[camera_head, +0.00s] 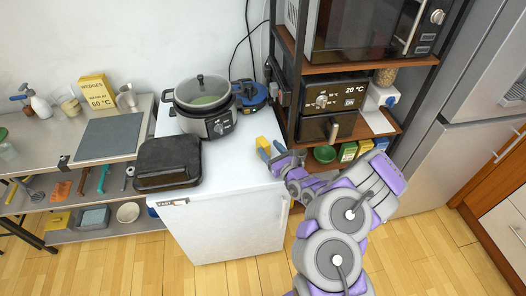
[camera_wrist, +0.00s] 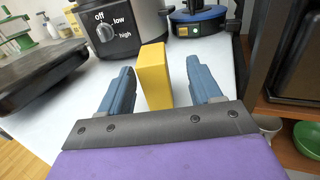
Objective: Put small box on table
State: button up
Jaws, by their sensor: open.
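A small yellow box (camera_head: 262,142) stands upright on the white table-like top of a low cabinet (camera_head: 225,165). In the wrist view the yellow box (camera_wrist: 154,76) stands between the two blue fingers, with a visible gap on each side. My gripper (camera_head: 270,152) is open at the right part of the white top. In the wrist view my gripper (camera_wrist: 160,85) points toward the slow cooker, and the box's lower end is partly hidden by the gripper's dark front plate.
A slow cooker (camera_head: 205,108) and a blue round device (camera_head: 250,94) stand behind the box. A black grill (camera_head: 167,162) sits to the left. A shelf rack (camera_head: 335,75) with appliances rises close on the right. A work table (camera_head: 75,140) stands further left.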

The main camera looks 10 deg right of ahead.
aim_at(259, 138)
jog(key=shift+a+b+x, duration=0.2)
jog(key=shift+b+x, duration=0.3)
jog(key=shift+x, duration=1)
jog(key=shift+a+b+x, duration=0.2)
jog(key=shift+b+x, duration=0.3)
jog(key=shift+x, duration=1)
jog(key=shift+s+r, duration=0.2)
grip_shut()
jog(key=shift+r, duration=0.1)
